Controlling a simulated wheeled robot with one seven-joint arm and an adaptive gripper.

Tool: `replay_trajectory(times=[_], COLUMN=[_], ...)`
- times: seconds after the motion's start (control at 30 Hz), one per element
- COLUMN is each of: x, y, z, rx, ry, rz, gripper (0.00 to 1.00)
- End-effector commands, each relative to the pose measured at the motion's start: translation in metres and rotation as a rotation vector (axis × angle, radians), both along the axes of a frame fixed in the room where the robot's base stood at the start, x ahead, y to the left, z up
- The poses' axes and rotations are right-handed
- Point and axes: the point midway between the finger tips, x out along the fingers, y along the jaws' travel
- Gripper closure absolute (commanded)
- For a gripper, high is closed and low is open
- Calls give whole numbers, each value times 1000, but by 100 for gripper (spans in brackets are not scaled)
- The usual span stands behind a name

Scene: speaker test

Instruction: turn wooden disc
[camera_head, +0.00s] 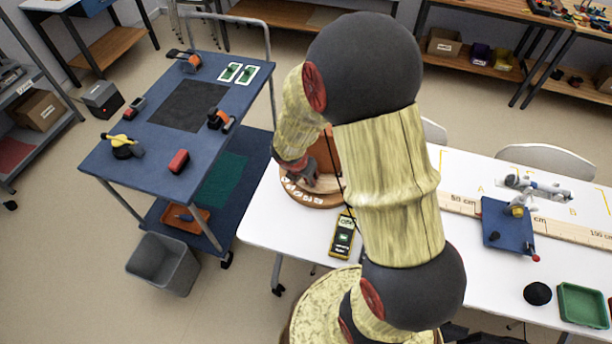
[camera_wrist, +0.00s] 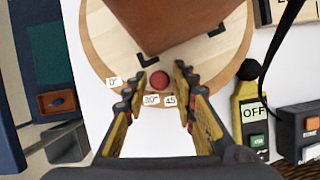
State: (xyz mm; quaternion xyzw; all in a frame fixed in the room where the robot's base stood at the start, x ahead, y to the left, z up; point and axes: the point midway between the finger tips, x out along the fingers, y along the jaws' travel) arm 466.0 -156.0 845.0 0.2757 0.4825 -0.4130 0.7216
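The wooden disc (camera_head: 318,203) lies on the white table and shows its pale wood top in the wrist view (camera_wrist: 105,45). A brown box-shaped speaker (camera_head: 326,155) stands on it and covers much of its top in the wrist view (camera_wrist: 165,22). A round red peg (camera_wrist: 160,80) is near the disc's front edge. White labels (camera_wrist: 150,100) marked 0°, 30° and 45 lie along that edge. My gripper (camera_head: 300,180) is at the disc's front edge. In the wrist view my gripper (camera_wrist: 160,76) is open, its fingertips on either side of the red peg with small gaps.
A yellow meter (camera_head: 343,234) lies in front of the disc; in the wrist view it reads OFF. A ruler (camera_head: 460,204), a blue stand (camera_head: 507,228) and a green tray (camera_head: 582,305) are on the table's right. A blue cart (camera_head: 150,165) stands left, across a floor gap.

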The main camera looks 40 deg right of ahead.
Motion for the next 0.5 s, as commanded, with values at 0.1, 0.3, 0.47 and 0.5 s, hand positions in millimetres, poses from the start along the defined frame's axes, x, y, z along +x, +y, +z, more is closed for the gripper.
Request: replay_trajectory(times=[0.1,0.3,0.47,0.5], x=[0,0,0,0], y=[0,0,2,3], z=[0,0,5,8], rx=[0,0,0,0], ry=[0,-1,-2,-3], rz=[0,0,1,1], gripper=[65,65,65,65])
